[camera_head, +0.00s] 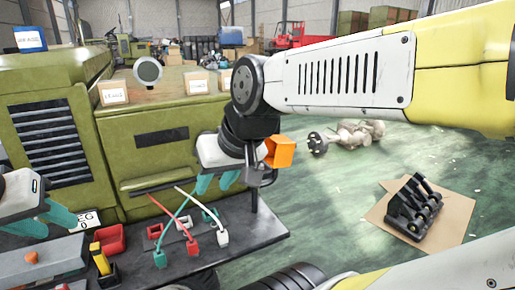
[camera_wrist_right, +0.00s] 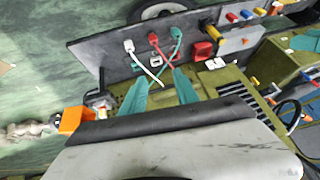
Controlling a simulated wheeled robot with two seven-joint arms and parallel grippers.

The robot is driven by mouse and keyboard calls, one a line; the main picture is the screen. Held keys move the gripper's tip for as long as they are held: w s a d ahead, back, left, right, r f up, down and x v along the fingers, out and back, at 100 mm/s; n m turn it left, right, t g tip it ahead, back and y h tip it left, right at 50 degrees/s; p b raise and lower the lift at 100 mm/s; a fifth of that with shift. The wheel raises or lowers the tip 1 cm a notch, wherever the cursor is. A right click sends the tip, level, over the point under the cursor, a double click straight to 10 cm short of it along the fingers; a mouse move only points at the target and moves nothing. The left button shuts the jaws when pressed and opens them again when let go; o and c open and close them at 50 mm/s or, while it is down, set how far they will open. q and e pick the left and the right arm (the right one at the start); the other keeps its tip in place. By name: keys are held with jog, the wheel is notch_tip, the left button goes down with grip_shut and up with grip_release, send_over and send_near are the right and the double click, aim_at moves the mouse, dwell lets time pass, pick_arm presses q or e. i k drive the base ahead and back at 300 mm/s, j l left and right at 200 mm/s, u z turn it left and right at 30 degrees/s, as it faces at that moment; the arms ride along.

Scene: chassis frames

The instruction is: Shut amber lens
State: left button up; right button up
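The amber lens (camera_head: 279,151) is an orange, box-shaped piece at the right end of the dark bench board, beside a dark bracket. It also shows in the right wrist view (camera_wrist_right: 74,121), tilted, at lower left. I cannot tell how far its hinge stands open. My right gripper (camera_head: 216,183) is just left of the lens, over the board, with its teal fingers apart and nothing between them. The same fingers show in the right wrist view (camera_wrist_right: 160,82). My left gripper (camera_head: 45,222) is at the far left, teal fingers apart, far from the lens.
Red, white and teal cables with plugs (camera_head: 193,236) lie on the dark board (camera_head: 250,232) below my right gripper. A green machine (camera_head: 60,120) rises behind. A black rack (camera_head: 412,207) sits on floor cardboard.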

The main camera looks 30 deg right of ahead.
aim_at(281, 149)
jog(key=l+u, duration=0.1)
jog(key=l, duration=0.3)
jog(key=k+l, duration=0.15)
jog(key=l, duration=0.2)
jog(key=k+l+u, duration=0.15)
jog(key=l, duration=0.25)
jog(key=l+u, duration=0.1)
jog(key=l, duration=0.3)
jog(key=k+l, duration=0.15)
jog(key=l, duration=0.2)
jog(key=k+l+u, duration=0.15)
jog(key=l, duration=0.6)
jog(key=k+l, duration=0.15)
jog(key=l, duration=0.25)
jog(key=l+u, duration=0.1)
jog(key=l, duration=0.3)
jog(key=i+l+u, duration=0.2)
jog(key=i, duration=0.3)
jog(key=i+l+u, duration=0.2)
jog(key=i+l, duration=0.3)
jog(key=k+j+z, duration=0.15)
jog(key=k, duration=0.2)
jog(key=k+j+z, duration=0.15)
jog(key=k, duration=0.2)
jog(key=k+l+z, duration=0.2)
jog(key=j+u, duration=0.1)
jog(key=j, duration=0.15)
jog(key=k, duration=0.05)
